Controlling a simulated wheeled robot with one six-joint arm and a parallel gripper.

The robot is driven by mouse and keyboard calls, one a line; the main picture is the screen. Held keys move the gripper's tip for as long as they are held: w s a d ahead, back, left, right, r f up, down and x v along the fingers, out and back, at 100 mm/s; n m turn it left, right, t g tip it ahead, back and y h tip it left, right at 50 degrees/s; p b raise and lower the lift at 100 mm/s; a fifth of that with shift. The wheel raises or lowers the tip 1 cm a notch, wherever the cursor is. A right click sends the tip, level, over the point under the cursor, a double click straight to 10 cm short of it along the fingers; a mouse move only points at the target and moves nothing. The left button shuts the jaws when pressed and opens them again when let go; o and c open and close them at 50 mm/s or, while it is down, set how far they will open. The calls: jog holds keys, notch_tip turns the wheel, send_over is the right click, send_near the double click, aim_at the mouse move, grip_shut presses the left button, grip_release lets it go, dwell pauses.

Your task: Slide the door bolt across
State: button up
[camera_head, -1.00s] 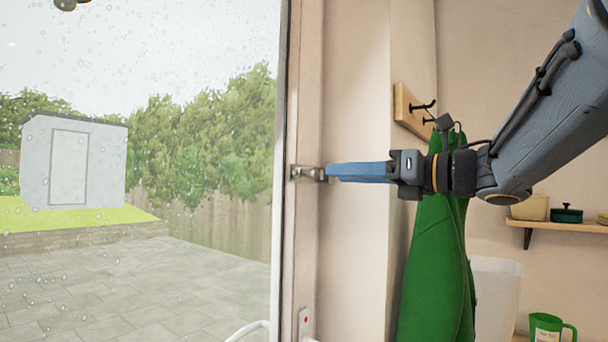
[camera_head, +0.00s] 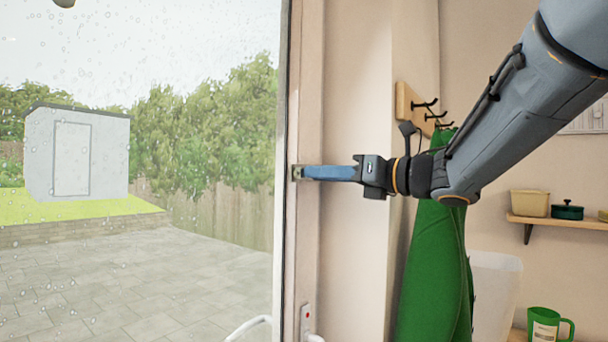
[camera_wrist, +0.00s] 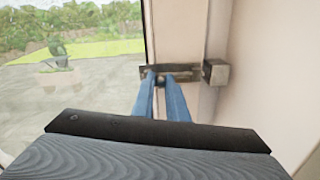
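The metal door bolt (camera_head: 297,173) sits on the pale door stile beside the glass. In the wrist view its plate (camera_wrist: 188,70) runs crosswise, with a small dark knob (camera_wrist: 160,83) near its middle. A square metal keeper (camera_wrist: 216,72) is on the frame at the plate's right. I cannot tell whether the bar enters it. My gripper (camera_head: 304,172) points left at the bolt, its blue fingertips covering part of it. In the wrist view the fingertips of my gripper (camera_wrist: 160,78) stand apart, one on each side of the knob. Whether they touch it is unclear.
A white door handle (camera_head: 250,325) shows low down. A green cloth (camera_head: 437,270) hangs from hooks (camera_head: 425,105) on a wooden rack behind my arm. A shelf (camera_head: 560,221) with pots and a green mug (camera_head: 545,325) are at the right. Space before the stile looks clear.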

grip_shut()
jog(key=w+d+b, duration=0.2)
jog(key=shift+w+d+r, duration=0.1)
jog(key=shift+w, duration=0.3)
jog(key=o, duration=0.8)
grip_release()
jog(key=shift+d, duration=0.15)
